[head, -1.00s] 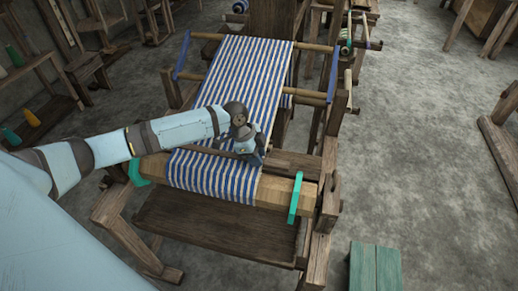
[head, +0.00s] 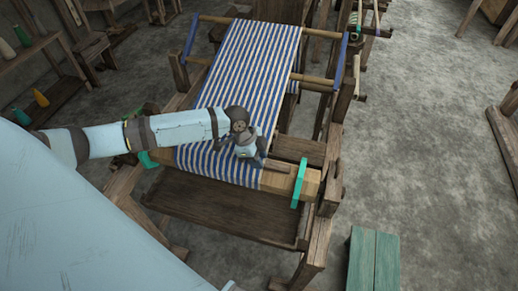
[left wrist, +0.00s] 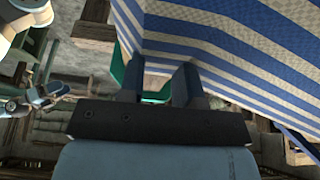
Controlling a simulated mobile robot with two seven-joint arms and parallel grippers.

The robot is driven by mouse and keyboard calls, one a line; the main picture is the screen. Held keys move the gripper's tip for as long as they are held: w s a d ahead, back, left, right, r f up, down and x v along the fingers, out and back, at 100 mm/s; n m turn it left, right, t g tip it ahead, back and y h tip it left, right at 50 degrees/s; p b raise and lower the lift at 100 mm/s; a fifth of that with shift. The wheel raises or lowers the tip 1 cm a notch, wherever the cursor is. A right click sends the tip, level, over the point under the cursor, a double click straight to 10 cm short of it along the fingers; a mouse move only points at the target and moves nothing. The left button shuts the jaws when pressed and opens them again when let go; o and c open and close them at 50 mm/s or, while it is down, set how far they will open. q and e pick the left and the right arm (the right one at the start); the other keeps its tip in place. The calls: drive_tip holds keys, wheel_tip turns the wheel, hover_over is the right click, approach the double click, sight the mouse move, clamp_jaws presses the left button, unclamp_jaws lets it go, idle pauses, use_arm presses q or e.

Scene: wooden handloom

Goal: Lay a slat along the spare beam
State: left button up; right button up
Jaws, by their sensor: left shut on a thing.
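My left gripper (head: 258,160) is over the front beam (head: 305,186), whose bare wood shows beside its green end piece (head: 299,184). It is shut on a thin dark strip that looks like the slat (head: 279,168), sticking out to the right, close above the beam and roughly along it. I cannot tell whether it touches the beam. I cannot be sure this is the spare beam. In the left wrist view the fingers (left wrist: 161,84) show before striped cloth (left wrist: 235,45); the slat is not clear between them. My right gripper cannot be made out.
Blue-and-white cloth (head: 245,75) runs from the loom's back down over the front beam. A dark board (head: 215,208) lies in front, below it. Loom posts (head: 325,210) stand at the right. A green stool (head: 373,262) stands front right. The floor at right is open.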

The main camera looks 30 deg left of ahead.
use_arm(q)
drive_tip(key=o, duration=1)
drive_tip(key=v, duration=1.4)
drive_tip(key=s+d+f+n+t+h+p, duration=0.2)
drive_tip(key=s+d+f+n+t+p, duration=0.15)
drive_tip(key=d+f, duration=0.7)
drive_tip(key=s+d+n+t+y+p, duration=0.1)
drive_tip(key=s+n+t, duration=0.1)
drive_tip(key=s, duration=0.2)
drive_tip(key=s+d+f+n+t+y+p, duration=0.1)
drive_tip(key=s+d+n+t, duration=0.1)
drive_tip(key=s+n, duration=0.1)
drive_tip(key=s+d+f+n+t+y+p, duration=0.1)
drive_tip(key=s+n+t, duration=0.1)
drive_tip(key=s, duration=0.4)
drive_tip(key=shift+s+d+f+n, duration=0.1)
drive_tip(key=shift+d+n, duration=0.3)
drive_tip(key=shift+n, duration=0.05)
